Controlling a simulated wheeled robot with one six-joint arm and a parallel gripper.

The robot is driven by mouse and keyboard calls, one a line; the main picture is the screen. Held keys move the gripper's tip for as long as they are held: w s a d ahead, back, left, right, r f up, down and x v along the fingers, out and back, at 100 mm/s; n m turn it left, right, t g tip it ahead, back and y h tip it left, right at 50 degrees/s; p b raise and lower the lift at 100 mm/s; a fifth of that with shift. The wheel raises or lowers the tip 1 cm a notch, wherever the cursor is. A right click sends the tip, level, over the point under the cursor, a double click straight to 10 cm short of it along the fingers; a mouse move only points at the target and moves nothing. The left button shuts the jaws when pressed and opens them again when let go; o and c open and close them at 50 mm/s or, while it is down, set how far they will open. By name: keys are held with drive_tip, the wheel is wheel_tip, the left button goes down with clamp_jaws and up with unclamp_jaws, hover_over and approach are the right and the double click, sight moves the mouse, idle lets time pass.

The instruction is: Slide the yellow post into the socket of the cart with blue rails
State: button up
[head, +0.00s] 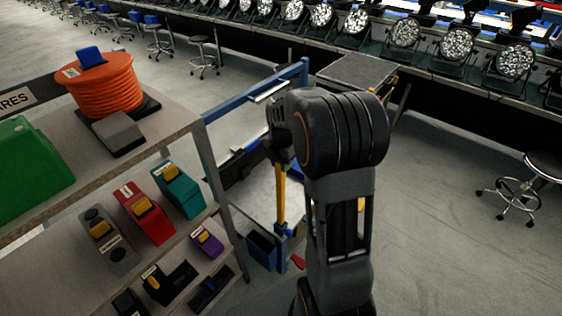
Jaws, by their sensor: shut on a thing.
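My gripper (281,158) is shut on the upper end of the yellow post (281,195) in the middle of the head view. The post hangs upright below it. The cart with blue rails (250,97) stands behind and around my arm, with a grey top plate and a blue upright (282,256) at its near side. The post's lower end meets the top of this blue upright in the picture, where the socket appears to be. I cannot tell whether the post is inside the socket or in front of it. My arm hides the cart's right part.
A shelf unit (180,131) at left holds an orange cable reel (105,82), a green case (28,170) and several coloured boxes. Its right leg stands close to the cart. Stage lamps (405,33) line the back bench. A stool (541,165) stands right; floor between is clear.

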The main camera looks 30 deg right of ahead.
drive_tip(key=shift+f+b, duration=1.65)
drive_tip(key=shift+f, duration=0.9)
drive_tip(key=o, duration=0.9)
drive_tip(key=shift+o, duration=0.2)
wheel_tip(320, 180, up, 14)
drive_tip(key=shift+f+b, duration=0.1)
drive_tip(key=shift+b, duration=0.3)
